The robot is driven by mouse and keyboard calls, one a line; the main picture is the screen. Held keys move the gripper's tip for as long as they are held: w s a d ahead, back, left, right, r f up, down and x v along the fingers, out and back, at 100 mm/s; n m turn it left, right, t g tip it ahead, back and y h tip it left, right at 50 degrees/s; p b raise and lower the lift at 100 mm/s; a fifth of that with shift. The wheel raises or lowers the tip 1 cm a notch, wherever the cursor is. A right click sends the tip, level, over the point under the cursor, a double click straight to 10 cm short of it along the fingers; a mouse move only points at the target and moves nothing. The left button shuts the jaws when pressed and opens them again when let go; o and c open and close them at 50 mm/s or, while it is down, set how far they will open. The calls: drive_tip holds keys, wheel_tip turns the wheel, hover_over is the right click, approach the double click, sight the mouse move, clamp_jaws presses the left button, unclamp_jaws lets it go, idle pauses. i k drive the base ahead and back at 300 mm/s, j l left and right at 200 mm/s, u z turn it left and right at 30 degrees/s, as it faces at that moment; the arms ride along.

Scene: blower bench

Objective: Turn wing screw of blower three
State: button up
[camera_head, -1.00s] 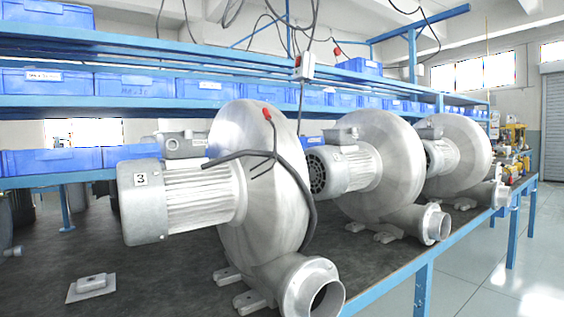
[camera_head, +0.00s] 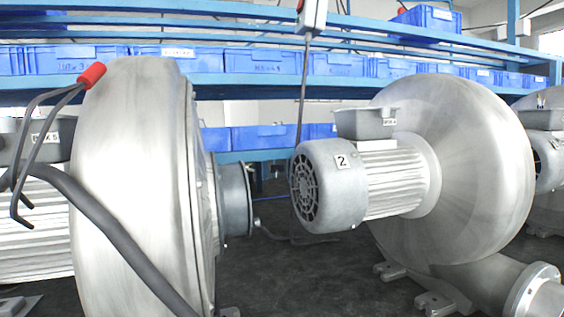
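Blower three (camera_head: 128,190) fills the left of the view. Its big pale metal housing is seen nearly edge-on, with the ribbed motor (camera_head: 40,225) cut off at the left edge. A grey round flange (camera_head: 236,200) sticks out from the housing's right side. A small dark part shows at the flange's right rim; I cannot tell whether it is the wing screw. A black cable (camera_head: 110,232) and a red-ended piece with dark wires (camera_head: 92,75) hang over the housing. My gripper is not in view.
Blower two (camera_head: 450,170), with its motor marked 2, stands to the right, and part of another blower (camera_head: 545,150) is behind it. A blue shelf with blue boxes (camera_head: 262,60) runs behind. A cable hangs with a white switch box (camera_head: 313,15).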

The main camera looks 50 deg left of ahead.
sight(249, 164)
drive_tip(key=i+u, duration=0.35)
drive_tip(key=i+l+u, duration=0.15)
drive_tip(key=u, duration=0.15)
drive_tip(key=i+l+u, duration=0.45)
drive_tip(key=u, duration=0.35)
drive_tip(key=i+l+u, duration=0.25)
drive_tip(key=u, duration=0.2)
drive_tip(key=i+l+u, duration=0.15)
drive_tip(key=u, duration=0.25)
drive_tip(key=i+l+u, duration=0.1)
drive_tip(key=l+u, duration=0.35)
